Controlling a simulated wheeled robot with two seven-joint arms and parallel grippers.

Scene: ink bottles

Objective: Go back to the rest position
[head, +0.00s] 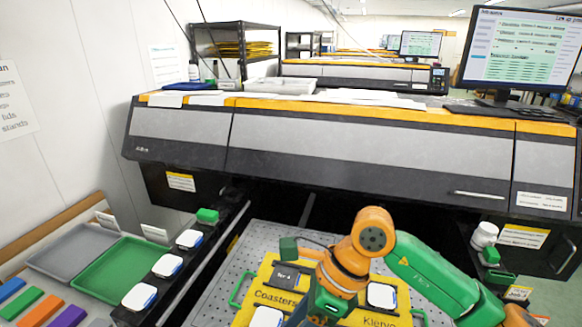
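My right arm, orange and green, comes in from the lower right. It bends at an orange joint over a yellow tray (247,312) and reaches down in front of it. Its lower end (333,302) is at the bottom of the picture, and I cannot make out its fingers or anything held. My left arm and gripper are out of view. The yellow tray has green handles and the words "Coasters" and a partly hidden second word. A white-topped item (381,295) stands right of my arm.
A large grey-black printer (330,146) spans the back, with a monitor (520,50) on the right. At left are a green tray (117,268), a grey tray (73,249), coloured blocks (22,304) and white-topped items (168,266). A white bottle (484,235) stands at right.

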